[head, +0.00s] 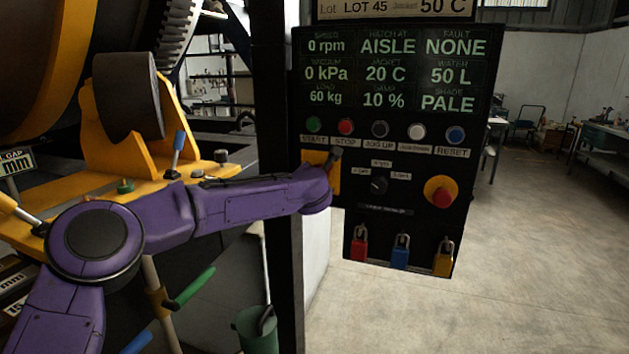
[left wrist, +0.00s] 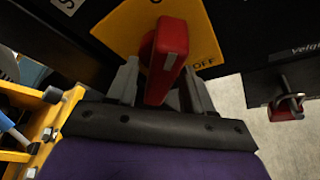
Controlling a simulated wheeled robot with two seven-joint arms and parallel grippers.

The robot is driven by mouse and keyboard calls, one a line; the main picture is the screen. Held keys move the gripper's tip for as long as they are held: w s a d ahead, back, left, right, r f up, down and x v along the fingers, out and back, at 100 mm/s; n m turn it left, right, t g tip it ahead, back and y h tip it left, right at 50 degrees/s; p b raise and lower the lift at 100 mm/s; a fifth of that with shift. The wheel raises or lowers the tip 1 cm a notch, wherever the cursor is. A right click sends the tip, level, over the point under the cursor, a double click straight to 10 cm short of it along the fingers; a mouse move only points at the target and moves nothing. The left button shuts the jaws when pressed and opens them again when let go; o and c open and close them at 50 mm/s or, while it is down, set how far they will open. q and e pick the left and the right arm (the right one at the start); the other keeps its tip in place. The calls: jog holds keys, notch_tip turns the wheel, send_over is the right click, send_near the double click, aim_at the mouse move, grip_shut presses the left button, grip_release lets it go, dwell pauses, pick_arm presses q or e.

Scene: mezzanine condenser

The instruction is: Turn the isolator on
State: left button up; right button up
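The isolator is a red handle (left wrist: 167,58) on a yellow plate (left wrist: 205,28) in the left wrist view; the word OFF is on the plate to the right of the handle. In the head view the yellow plate (head: 313,157) is partly behind my left wrist at the left side of the panel. My left gripper (left wrist: 160,85) is at the handle, with one finger on each side of it. The fingers look apart, and firm contact on both sides is not visible. My right gripper is not in view.
The black panel (head: 480,120) has a row of buttons, a small selector (head: 379,185) and a red emergency stop (head: 441,193) on yellow. Red, blue and yellow padlocks (head: 443,262) hang along its bottom. A dark post (head: 278,100) stands left of it.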

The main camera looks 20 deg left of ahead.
pick_arm(q)
jog(key=shift+s+d+b, duration=0.15)
jog(key=shift+s+b, duration=0.15)
jog(key=shift+b, duration=0.05)
jog(key=b+v, duration=0.3)
jog(key=v, duration=0.7)
jog(key=shift+b, duration=0.4)
jog(key=shift+r, duration=0.1)
